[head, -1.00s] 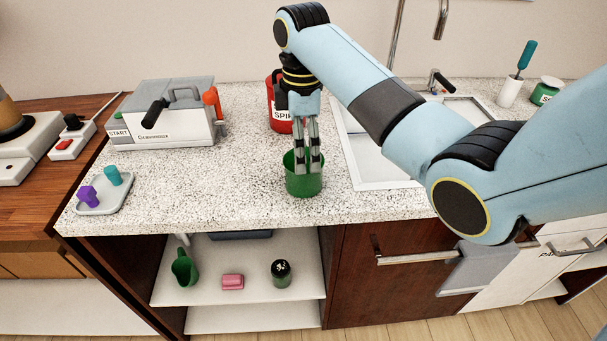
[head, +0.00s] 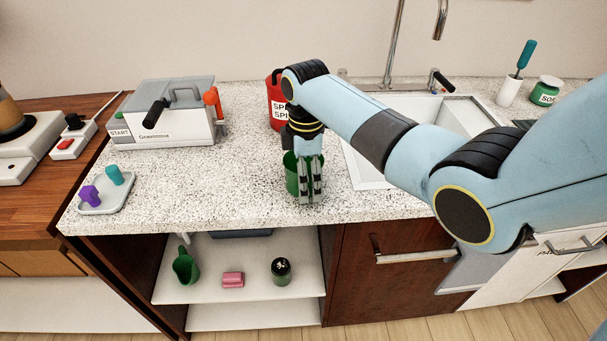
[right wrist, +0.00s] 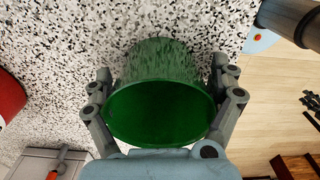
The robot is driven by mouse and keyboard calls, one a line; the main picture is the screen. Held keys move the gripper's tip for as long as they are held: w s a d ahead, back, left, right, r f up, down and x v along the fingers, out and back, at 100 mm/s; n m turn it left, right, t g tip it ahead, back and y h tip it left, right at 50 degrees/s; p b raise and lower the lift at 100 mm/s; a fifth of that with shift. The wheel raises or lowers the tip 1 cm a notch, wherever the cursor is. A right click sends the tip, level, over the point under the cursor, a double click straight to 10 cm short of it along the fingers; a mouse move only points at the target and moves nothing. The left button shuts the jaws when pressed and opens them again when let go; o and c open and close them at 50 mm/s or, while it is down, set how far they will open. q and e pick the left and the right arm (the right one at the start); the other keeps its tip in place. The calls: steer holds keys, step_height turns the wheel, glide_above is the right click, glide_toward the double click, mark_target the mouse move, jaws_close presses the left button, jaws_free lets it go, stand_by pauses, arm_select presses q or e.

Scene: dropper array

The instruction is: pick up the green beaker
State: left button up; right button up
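The green beaker (head: 290,172) stands on the speckled counter, left of the sink, partly hidden behind my right gripper (head: 311,196). In the right wrist view the beaker (right wrist: 165,75) fills the middle, its open mouth facing the camera. The fingers of my right gripper (right wrist: 162,68) are spread, one on each side of it. Small gaps seem to show between the fingertips and the beaker wall; firm contact is not visible. My left gripper is not in view.
A red canister (head: 275,110) stands behind the beaker. The sink (head: 362,172) is to the right. A white-grey machine (head: 165,125) and a small tray (head: 103,207) with two plugs are to the left. A green container (head: 185,267) sits on the shelf below. Bare counter lies left of the beaker.

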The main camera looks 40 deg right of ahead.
steer(key=c, duration=0.9)
steer(key=shift+r, duration=0.1)
